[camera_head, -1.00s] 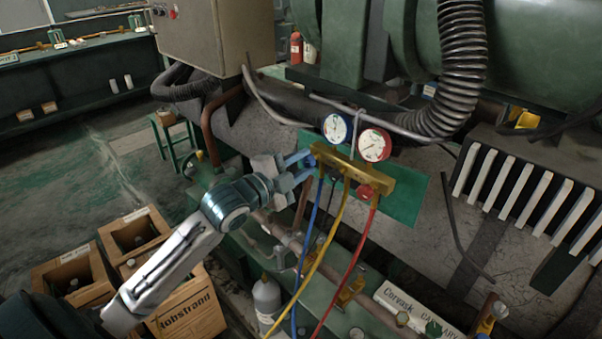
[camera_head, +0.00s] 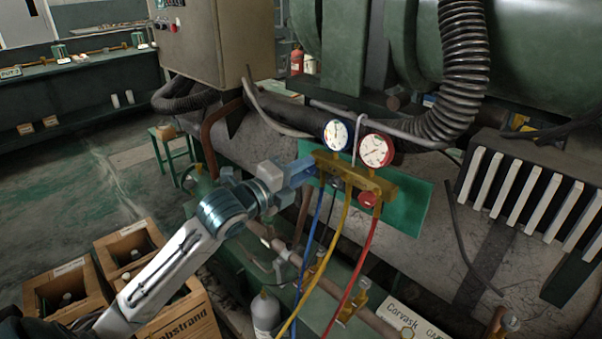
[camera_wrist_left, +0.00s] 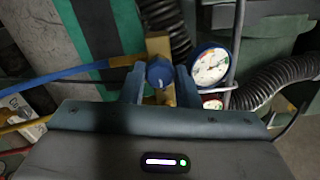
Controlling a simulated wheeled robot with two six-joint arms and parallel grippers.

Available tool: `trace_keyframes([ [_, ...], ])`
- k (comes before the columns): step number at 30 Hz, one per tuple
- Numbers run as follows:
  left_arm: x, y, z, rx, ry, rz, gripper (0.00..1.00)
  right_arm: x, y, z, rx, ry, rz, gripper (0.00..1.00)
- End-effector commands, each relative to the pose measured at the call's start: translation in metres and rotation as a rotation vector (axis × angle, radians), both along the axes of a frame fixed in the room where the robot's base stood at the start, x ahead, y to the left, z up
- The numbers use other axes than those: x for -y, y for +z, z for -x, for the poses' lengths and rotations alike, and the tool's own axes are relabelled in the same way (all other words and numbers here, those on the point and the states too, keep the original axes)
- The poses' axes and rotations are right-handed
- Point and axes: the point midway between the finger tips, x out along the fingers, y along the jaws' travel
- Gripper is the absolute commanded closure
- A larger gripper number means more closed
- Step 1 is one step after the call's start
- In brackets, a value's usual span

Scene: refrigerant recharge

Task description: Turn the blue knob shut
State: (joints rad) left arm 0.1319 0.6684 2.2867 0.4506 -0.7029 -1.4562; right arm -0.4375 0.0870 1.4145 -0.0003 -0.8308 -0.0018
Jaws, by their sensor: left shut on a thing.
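The brass gauge manifold (camera_head: 352,174) hangs in front of a green panel, with a blue-rimmed gauge (camera_head: 337,134) and a red-rimmed gauge (camera_head: 376,150) on top. My left gripper (camera_head: 306,170) reaches the manifold's left end, and its fingers hide most of the knob in the head view. In the left wrist view the blue knob (camera_wrist_left: 160,72) sits between the two fingers of my left gripper (camera_wrist_left: 161,84), which are shut on it. A red knob (camera_head: 368,198) is at the manifold's front right. My right gripper is not in view.
Blue, yellow (camera_head: 330,250) and red (camera_head: 357,265) hoses hang below the manifold. A grey cylinder (camera_head: 266,313) stands below, with wooden crates (camera_head: 130,247) at the lower left. A black corrugated hose (camera_head: 463,70) runs close on the right.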

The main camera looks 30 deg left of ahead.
Motion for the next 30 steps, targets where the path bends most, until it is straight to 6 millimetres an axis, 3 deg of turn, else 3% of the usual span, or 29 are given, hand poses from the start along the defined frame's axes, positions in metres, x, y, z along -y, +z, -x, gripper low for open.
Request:
trace_keyframes([
  [12, -0.0002, -0.0014, 0.0002, -0.002, 0.001, -0.006, 0.94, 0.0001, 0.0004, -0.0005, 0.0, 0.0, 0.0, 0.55],
  [13, -0.0002, -0.0014, 0.0002, -0.002, 0.001, -0.006, 0.66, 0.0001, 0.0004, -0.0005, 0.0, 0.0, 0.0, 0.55],
  [15, -0.0001, -0.0013, 0.0001, -0.002, 0.001, -0.006, 0.52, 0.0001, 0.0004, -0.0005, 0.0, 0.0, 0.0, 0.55],
  [16, -0.0001, -0.0012, 0.0001, -0.002, 0.001, -0.006, 0.5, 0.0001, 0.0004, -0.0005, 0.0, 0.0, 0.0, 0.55],
  [30, -0.004, -0.0012, 0.0089, -0.003, 0.004, -0.01, 0.5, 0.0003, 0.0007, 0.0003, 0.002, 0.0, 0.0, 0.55],
])
